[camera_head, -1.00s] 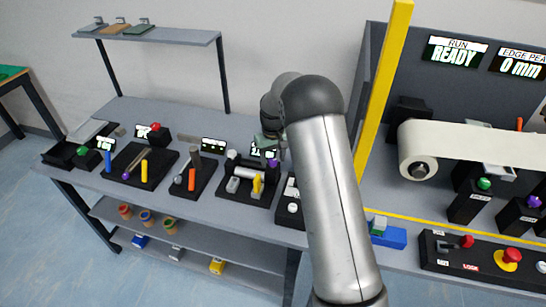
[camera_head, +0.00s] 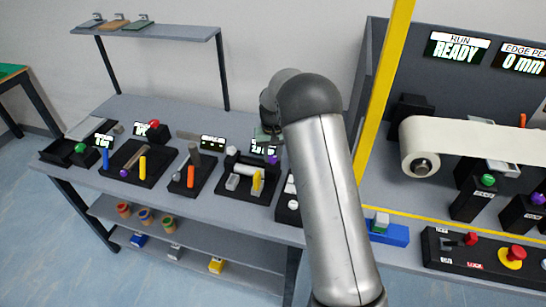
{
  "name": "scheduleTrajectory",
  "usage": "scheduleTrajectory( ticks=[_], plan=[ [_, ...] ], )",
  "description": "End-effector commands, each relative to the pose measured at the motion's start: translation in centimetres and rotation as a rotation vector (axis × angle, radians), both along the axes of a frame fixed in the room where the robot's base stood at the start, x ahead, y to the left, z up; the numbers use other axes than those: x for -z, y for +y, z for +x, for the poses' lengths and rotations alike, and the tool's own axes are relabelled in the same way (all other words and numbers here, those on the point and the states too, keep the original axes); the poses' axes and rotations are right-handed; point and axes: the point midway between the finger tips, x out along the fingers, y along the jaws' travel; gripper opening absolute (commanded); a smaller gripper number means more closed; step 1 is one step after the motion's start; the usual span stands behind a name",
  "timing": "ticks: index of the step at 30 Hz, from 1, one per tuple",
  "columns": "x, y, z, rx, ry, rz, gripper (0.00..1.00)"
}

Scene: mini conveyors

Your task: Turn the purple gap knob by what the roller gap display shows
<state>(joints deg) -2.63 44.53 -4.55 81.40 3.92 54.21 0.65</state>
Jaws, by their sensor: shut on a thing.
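The purple gap knob (camera_head: 272,159) stands at the back right of the small roller station (camera_head: 238,187) on the grey bench. My gripper (camera_head: 272,147) is at this knob, shut on it, but my own arm hides most of the fingers. The roller gap display (camera_head: 259,149) is just behind the knob. It is lit and seems to begin with a 2; its last part is too small and covered to read surely.
Other small stations with levers, such as an orange one (camera_head: 190,177), stand to the left on the bench. A yellow post (camera_head: 383,90) rises right of my arm. Beyond it are a paper roll (camera_head: 421,150) and a control panel (camera_head: 470,261).

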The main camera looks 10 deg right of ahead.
Motion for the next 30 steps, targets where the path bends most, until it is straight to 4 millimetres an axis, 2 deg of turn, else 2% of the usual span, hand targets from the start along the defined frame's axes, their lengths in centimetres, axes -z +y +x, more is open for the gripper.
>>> scheduleTrajectory(
  ticks=[15, 22, 30],
  plan=[
    [0.13, 0.16, 0.01, 0.428, 0.001, -0.001, 0.06],
    [0.08, 0.19, 0.03, 0.544, 0.001, 0.000, 0.06],
    [0.05, 0.20, 0.03, 0.599, 0.001, -0.001, 0.06]
  ],
)
